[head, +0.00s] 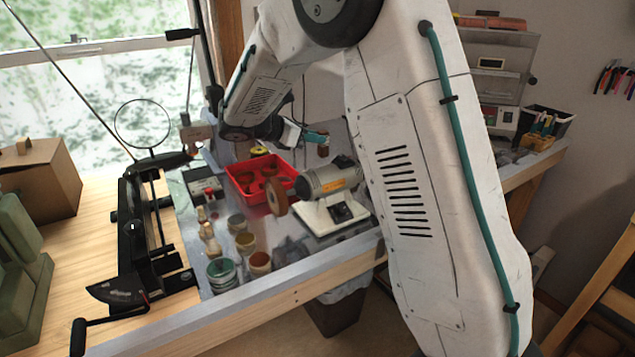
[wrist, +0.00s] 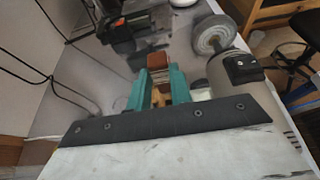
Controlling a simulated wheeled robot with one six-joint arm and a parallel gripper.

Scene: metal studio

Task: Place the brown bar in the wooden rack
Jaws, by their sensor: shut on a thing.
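My gripper (head: 316,137) is above the metal-topped bench, behind the bench grinder in the head view. In the wrist view, the teal fingers of my gripper (wrist: 160,73) are shut on the brown bar (wrist: 157,59). The bar's brown end sticks out past the fingertips, and a lighter stretch shows between them. In the head view, a small part of the bar (head: 323,150) shows below the fingers.
A bench grinder (head: 330,180) stands close to my gripper; its wheel also shows in the wrist view (wrist: 213,35). A red tray (head: 242,172) with round pieces lies to the left. Several jars (head: 222,272) stand near the front edge.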

